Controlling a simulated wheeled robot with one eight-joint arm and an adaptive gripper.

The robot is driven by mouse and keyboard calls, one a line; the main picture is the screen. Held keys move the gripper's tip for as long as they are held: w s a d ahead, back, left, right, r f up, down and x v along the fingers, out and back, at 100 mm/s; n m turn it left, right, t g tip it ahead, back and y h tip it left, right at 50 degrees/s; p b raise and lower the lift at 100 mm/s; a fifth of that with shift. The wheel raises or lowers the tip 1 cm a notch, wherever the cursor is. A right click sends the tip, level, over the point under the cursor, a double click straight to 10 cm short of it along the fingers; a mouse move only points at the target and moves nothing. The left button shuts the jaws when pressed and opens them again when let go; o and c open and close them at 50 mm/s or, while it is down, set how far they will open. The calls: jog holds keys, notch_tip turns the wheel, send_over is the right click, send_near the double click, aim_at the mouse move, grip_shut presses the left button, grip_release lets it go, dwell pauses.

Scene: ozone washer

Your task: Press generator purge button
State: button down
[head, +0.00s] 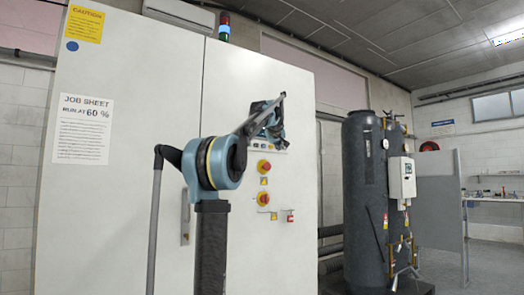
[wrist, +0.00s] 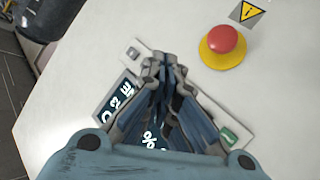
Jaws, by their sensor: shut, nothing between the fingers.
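My gripper (wrist: 166,66) is shut and empty in the wrist view, its fingertips in front of a control plate (wrist: 205,86) on the white cabinet. The fingers cover much of a dark display (wrist: 118,100) with white characters. A small pale button or switch (wrist: 133,53) shows just left of the fingertips, and a green one (wrist: 228,135) right of the fingers. I cannot read which is the purge button, nor tell whether the fingertips touch the plate. In the head view my gripper (head: 266,120) is at the panel on the cabinet (head: 140,120) and hides part of it.
A red emergency stop (wrist: 222,40) on a yellow base lies close to the fingers, with a yellow warning label (wrist: 247,12). Two red-yellow knobs (head: 264,166) sit below my gripper in the head view. A dark tank (head: 365,190) stands at right.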

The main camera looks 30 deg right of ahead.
jog(key=shift+w+a, duration=0.2)
jog(key=shift+w, duration=1.95)
jog(key=shift+w+a, duration=0.15)
jog(key=shift+w, duration=2)
jog(key=shift+w, duration=0.7)
jog(key=shift+s, duration=0.8)
jog(key=shift+s, duration=0.1)
jog(key=s, duration=0.4)
jog(key=shift+s+d, duration=0.25)
jog(key=shift+s, duration=0.15)
